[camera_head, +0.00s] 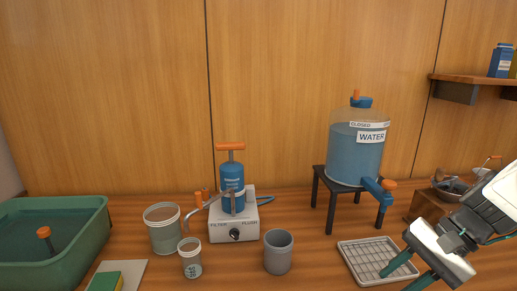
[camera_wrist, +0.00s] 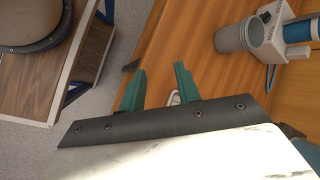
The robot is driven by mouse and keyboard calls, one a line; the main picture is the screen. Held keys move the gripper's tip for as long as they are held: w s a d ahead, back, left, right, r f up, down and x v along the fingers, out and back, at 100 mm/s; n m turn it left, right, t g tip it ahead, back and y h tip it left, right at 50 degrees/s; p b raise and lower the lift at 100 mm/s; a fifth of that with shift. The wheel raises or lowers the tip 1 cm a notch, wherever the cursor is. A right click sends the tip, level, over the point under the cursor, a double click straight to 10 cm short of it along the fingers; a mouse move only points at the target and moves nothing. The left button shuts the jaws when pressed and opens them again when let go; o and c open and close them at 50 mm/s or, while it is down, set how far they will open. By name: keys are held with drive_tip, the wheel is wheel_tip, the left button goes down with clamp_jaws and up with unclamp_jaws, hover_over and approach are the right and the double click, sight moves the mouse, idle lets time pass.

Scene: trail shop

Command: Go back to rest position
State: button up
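My gripper (camera_head: 395,281) is at the lower right of the head view, its two teal fingers pointing down-left by the drip tray. In the wrist view my gripper (camera_wrist: 159,70) has its fingers spread apart. No object is clearly held between them. A small pale piece near the base of the right finger is mostly hidden, and I cannot tell what it is.
A grey drip tray (camera_head: 371,261) lies below the water jug (camera_head: 356,150) on its dark stand (camera_head: 319,196). A grey cup (camera_head: 278,254), filter pump (camera_head: 232,183), clear container (camera_head: 162,232) and green basin (camera_head: 60,246) stand leftward.

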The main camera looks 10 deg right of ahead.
drive_tip(key=s+a+r+n+h, duration=0.5)
drive_tip(key=s+r+n+h, duration=0.1)
drive_tip(key=n, duration=0.4)
drive_tip(key=shift+a+r+h, duration=0.15)
drive_tip(key=shift+r+h, duration=0.35)
drive_tip(key=shift+r, duration=0.25)
